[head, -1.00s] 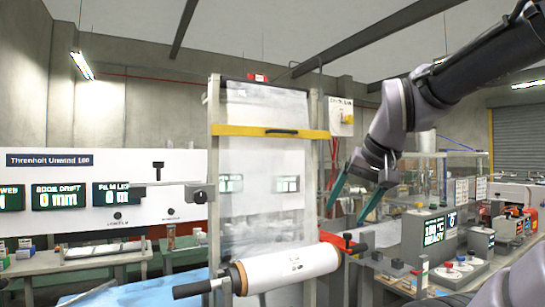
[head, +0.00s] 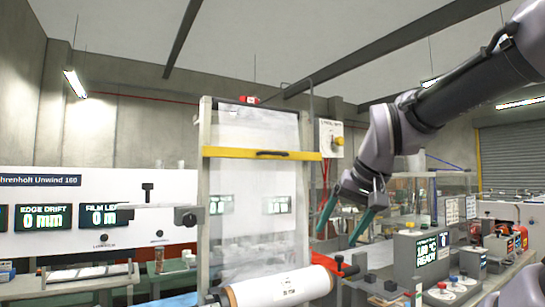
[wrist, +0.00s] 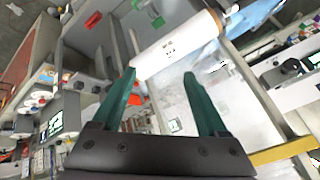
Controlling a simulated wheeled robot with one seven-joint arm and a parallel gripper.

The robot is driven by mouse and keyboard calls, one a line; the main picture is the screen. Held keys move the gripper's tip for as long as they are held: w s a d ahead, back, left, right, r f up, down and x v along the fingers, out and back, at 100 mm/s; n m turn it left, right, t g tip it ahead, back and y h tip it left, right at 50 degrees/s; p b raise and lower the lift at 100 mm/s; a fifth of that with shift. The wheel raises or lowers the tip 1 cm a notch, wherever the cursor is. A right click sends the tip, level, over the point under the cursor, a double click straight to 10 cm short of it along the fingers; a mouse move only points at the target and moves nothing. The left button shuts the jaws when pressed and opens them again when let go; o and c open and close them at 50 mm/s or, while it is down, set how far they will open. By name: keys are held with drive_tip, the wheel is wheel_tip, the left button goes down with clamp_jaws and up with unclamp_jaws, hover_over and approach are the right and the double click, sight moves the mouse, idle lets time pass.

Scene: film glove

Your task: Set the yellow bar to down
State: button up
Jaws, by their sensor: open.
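The yellow bar (head: 228,152) lies level across the upper part of a pale upright frame, with a dark handle (head: 272,153) at its middle. A clear film sheet hangs behind and below it. In the wrist view the yellow bar (wrist: 283,152) shows at the lower right. My gripper (head: 342,226) is open and empty, to the right of the frame and lower than the bar. Its two green fingers (wrist: 160,78) are spread in the wrist view, with the bar outside them.
A white film roll (head: 282,287) sits at the frame's foot, with a red lever (head: 335,265) at its right end. A white switch box (head: 331,139) is right of the frame. A display unit (head: 428,258) stands on the right bench.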

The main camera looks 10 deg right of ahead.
drive_tip(key=c, duration=0.5)
drive_tip(key=w+a+r+n+g+y, duration=0.2)
drive_tip(key=w+a+g+y, duration=0.2)
drive_tip(key=g, duration=0.1)
drive_tip(key=n+g+y, duration=0.2)
drive_tip(key=n+y, duration=0.2)
drive_tip(key=y, duration=0.9)
approach(279, 153)
drive_tip(key=a, duration=0.7)
drive_tip(key=a+r, duration=0.1)
drive_tip(key=a, duration=0.3)
drive_tip(key=shift+w+a, duration=0.15)
clamp_jaws()
